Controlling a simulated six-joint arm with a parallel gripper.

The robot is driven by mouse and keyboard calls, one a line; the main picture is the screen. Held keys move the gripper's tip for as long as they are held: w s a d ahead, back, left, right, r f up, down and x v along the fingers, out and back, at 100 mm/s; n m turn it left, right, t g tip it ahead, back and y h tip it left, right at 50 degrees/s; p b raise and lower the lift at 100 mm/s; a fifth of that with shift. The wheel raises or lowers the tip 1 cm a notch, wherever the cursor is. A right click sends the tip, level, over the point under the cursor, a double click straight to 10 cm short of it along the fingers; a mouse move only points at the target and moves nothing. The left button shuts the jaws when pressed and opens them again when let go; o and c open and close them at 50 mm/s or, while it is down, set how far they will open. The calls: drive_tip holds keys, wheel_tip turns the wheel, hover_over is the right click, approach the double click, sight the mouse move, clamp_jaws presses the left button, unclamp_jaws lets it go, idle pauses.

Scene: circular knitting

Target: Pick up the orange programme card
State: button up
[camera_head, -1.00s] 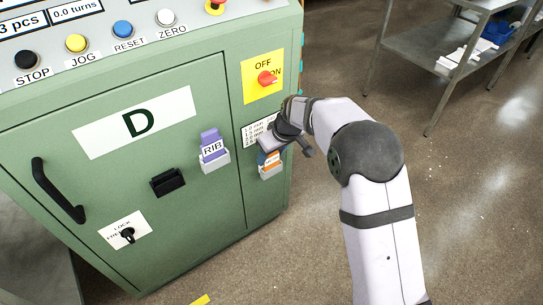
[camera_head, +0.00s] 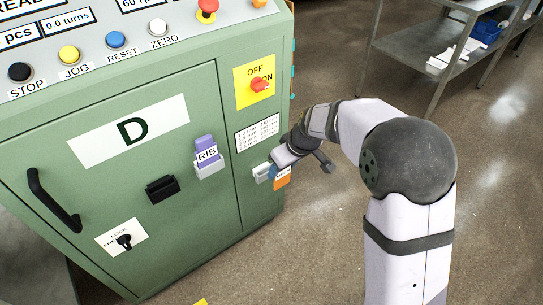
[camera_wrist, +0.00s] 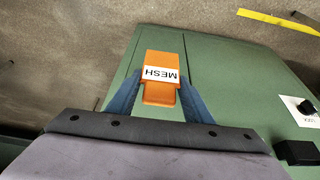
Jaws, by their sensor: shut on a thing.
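The orange programme card (camera_head: 283,182), labelled MESH in the wrist view (camera_wrist: 160,92), is between the two blue fingers of my gripper (camera_wrist: 160,95). The gripper is shut on it. In the head view my gripper (camera_head: 278,168) is low beside the machine's right side, and the card hangs to the right of a small white holder (camera_head: 262,173) on the green panel. The card looks clear of the holder, though the fingers partly hide the space between.
A purple RIB card (camera_head: 206,148) sits in another white holder left of my gripper. A black slot block (camera_head: 161,189), a door handle (camera_head: 50,200) and a red OFF/ON switch (camera_head: 260,85) stick out from the panel. The floor to the right is clear up to a metal shelf (camera_head: 425,50).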

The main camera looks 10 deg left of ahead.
drive_tip(key=s+d+r+p, duration=0.2)
drive_tip(key=s+d+r, duration=0.1)
drive_tip(key=s+d, duration=0.3)
drive_tip(key=shift+s+d, duration=0.4)
idle(0.5)
drive_tip(key=shift+r, duration=0.1)
drive_tip(key=shift+r+p, duration=1.15)
drive_tip(key=shift+r, duration=0.25)
drive_tip(key=shift+r+p, duration=1.15)
drive_tip(key=shift+r, duration=0.35)
wheel_tip(320, 180, up, 3)
drive_tip(key=shift+p, duration=1.15)
